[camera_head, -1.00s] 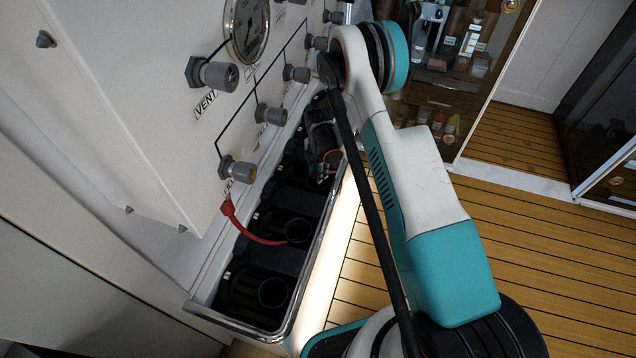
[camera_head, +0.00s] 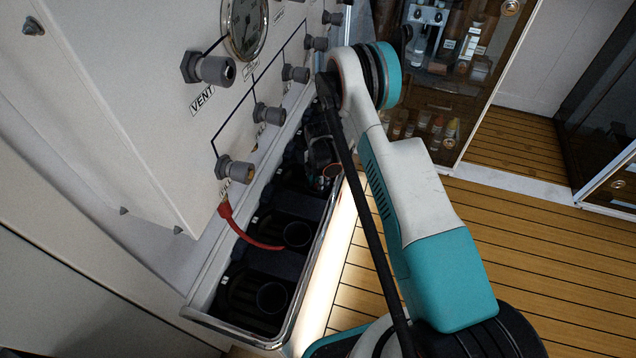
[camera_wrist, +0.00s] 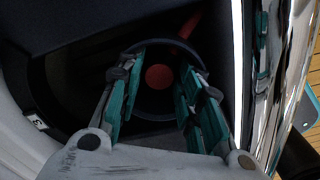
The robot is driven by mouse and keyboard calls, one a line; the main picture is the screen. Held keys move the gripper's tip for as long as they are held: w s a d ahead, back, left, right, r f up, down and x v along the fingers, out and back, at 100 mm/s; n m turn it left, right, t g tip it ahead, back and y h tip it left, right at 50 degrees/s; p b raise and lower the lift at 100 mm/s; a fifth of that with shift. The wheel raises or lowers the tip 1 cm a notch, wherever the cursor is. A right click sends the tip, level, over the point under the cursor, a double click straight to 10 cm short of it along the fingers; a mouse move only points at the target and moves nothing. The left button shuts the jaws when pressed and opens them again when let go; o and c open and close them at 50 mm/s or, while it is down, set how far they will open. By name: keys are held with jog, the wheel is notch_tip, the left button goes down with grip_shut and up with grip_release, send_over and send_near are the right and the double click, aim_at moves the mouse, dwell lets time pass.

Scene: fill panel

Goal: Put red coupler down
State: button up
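My gripper (camera_wrist: 158,95) has its two teal-padded fingers apart, one on each side of a round dark holder in the wrist view. A red round piece (camera_wrist: 159,77), which looks like the end of the red coupler, sits inside that holder between the fingers. Clear gaps show on both sides, so neither finger appears to touch it. A red hose (camera_wrist: 188,25) shows behind the holder's rim. In the head view my gripper (camera_head: 320,154) is small, dark and partly hidden by my arm, above the far part of the trough.
The trough's metal rim (camera_head: 318,262) encloses several dark round holders. A red hose (camera_head: 252,240) hangs from the panel into one nearer holder (camera_head: 297,234). The white panel (camera_head: 130,90) with knobs and a gauge (camera_head: 243,25) stands at left. Wooden floor (camera_head: 550,260) is open at right.

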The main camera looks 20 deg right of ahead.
notch_tip(320, 180, up, 12)
jog(key=p, duration=0.4)
jog(key=shift+r, duration=0.15)
dwell(0.5)
